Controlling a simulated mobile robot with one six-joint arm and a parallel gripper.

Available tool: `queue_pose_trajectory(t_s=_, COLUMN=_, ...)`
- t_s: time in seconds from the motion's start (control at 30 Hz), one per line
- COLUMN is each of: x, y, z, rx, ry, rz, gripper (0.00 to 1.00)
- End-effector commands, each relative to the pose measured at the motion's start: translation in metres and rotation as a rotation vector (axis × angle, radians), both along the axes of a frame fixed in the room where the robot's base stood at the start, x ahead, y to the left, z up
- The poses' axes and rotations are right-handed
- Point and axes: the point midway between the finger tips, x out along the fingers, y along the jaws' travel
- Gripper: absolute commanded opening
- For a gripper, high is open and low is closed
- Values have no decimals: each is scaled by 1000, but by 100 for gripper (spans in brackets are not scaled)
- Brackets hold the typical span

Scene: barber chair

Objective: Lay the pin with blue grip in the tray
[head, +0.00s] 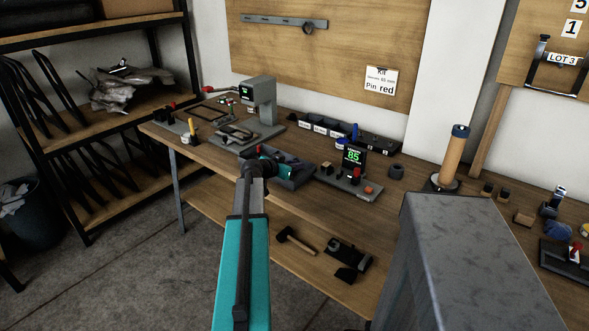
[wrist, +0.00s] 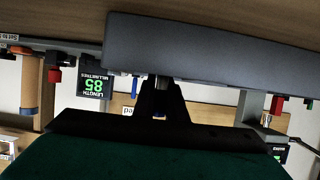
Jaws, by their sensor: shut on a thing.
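The grey tray (head: 301,181) lies near the front edge of the workbench in the head view. In the wrist view, which looks upside down, the tray (wrist: 215,55) is a broad grey slab just beyond the fingertips. My gripper (head: 276,160) is over or right beside the tray. In the wrist view my gripper (wrist: 160,82) is shut on a thin pin, mostly hidden by the dark fingers. I cannot tell whether the pin touches the tray.
A gauge with a green 85 display (head: 354,156) stands right of the tray. A grey press-like device (head: 262,100) stands behind to the left. A row of labelled bins (head: 330,128) lies behind. A tan cylinder (head: 454,155) stands further right.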

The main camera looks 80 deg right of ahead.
Motion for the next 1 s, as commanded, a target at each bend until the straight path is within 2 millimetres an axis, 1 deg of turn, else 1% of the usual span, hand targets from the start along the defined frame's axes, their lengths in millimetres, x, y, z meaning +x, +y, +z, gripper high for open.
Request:
queue_pose_trajectory(t_s=0.17, x=0, y=0, z=-9, rx=0, ry=1, rz=0, gripper=0)
queue_pose_trajectory(t_s=0.67, x=0, y=0, z=-13, rx=-1, ry=0, rz=0, gripper=0)
queue_pose_trajectory(t_s=0.7, x=0, y=0, z=-12, rx=0, ry=0, rz=0, gripper=14)
queue_pose_trajectory(t_s=0.8, x=1, y=0, z=-12, rx=0, ry=0, rz=0, gripper=30)
queue_pose_trajectory(t_s=1.0, x=1, y=0, z=-12, rx=0, ry=0, rz=0, gripper=30)
